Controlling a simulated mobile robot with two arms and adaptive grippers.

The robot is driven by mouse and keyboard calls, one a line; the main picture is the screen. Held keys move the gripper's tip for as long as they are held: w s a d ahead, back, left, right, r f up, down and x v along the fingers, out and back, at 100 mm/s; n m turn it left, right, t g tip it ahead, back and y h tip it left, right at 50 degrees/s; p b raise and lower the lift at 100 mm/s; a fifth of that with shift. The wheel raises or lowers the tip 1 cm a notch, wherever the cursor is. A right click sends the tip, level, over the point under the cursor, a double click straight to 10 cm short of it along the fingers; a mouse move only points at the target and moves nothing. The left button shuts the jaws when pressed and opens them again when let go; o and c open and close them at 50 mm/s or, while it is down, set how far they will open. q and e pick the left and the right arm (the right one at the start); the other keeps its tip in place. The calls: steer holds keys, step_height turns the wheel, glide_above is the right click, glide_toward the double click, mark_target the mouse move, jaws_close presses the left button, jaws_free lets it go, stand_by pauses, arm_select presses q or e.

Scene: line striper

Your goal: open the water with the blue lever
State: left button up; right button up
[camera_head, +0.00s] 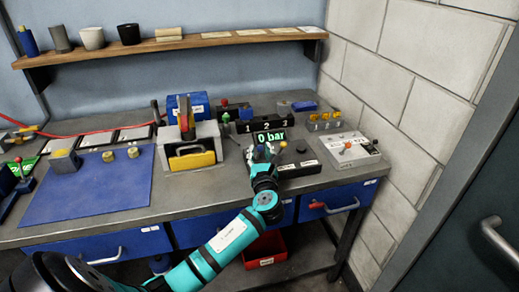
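My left arm reaches in from the bottom left, and my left gripper (262,153) is at the front left of a dark control box (299,166) on the bench. The gripper covers part of this box, and its fingers are too small to tell whether they are open or shut. A display (270,137) above the box reads "0 bar" in green. A small orange-tipped lever (283,145) stands just right of the gripper. I cannot make out a blue lever; the gripper may hide it. My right gripper is not in view.
A grey box with a red knob (348,147) stands to the right, near the block wall. A grey and yellow machine (191,147) stands left of the gripper. A blue mat (90,190) lies further left. A shelf (180,43) runs above the bench.

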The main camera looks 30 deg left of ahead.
arm_select(q)
steer(key=shift+w+a, duration=0.4)
steer(key=shift+w, duration=0.1)
jaws_close()
steer(key=shift+w+f, duration=0.1)
steer(key=shift+f, duration=0.1)
